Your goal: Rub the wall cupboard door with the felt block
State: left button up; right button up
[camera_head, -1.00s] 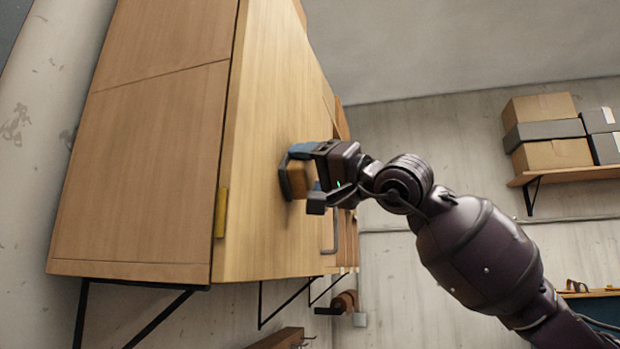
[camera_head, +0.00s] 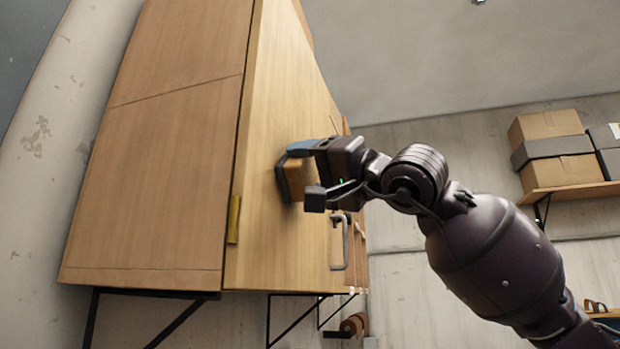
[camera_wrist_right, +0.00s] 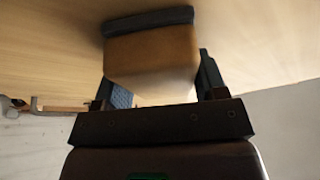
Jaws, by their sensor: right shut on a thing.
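The wall cupboard door (camera_head: 285,245) is a pale wood panel on the right-hand face of the cupboard, with a bar handle (camera_head: 346,245) near its far edge. My right gripper (camera_head: 302,172) is shut on the felt block (camera_head: 292,178), a tan wooden block with a dark felt face. The felt faces the door and appears to be against it, around mid-height. In the right wrist view the block (camera_wrist_right: 152,62) sits between the fingers, its dark felt edge (camera_wrist_right: 148,20) at the door surface. My left gripper is not in view.
The cupboard's side (camera_head: 165,185) is flat wood, with a brass-coloured hinge (camera_head: 234,219) at the door's near edge. Black brackets (camera_head: 295,322) support it below. A shelf (camera_head: 570,193) with cardboard boxes (camera_head: 548,127) is on the wall at right.

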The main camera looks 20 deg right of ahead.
jog(key=shift+s+a, duration=0.45)
jog(key=shift+s, duration=0.2)
jog(key=shift+d, duration=0.1)
jog(key=shift+s+d+b, duration=0.15)
jog(key=shift+s+d, duration=0.4)
jog(key=shift+d, duration=0.25)
jog(key=shift+s+d+b, duration=0.15)
jog(key=shift+s+d, duration=0.45)
jog(key=shift+d, duration=0.2)
jog(key=shift+s+d+b, duration=0.15)
jog(key=shift+s+d, duration=0.4)
jog(key=shift+d, duration=0.25)
jog(key=shift+s+d, duration=0.45)
jog(key=shift+d, duration=0.2)
jog(key=shift+s+d, duration=0.4)
jog(key=shift+d, duration=0.2)
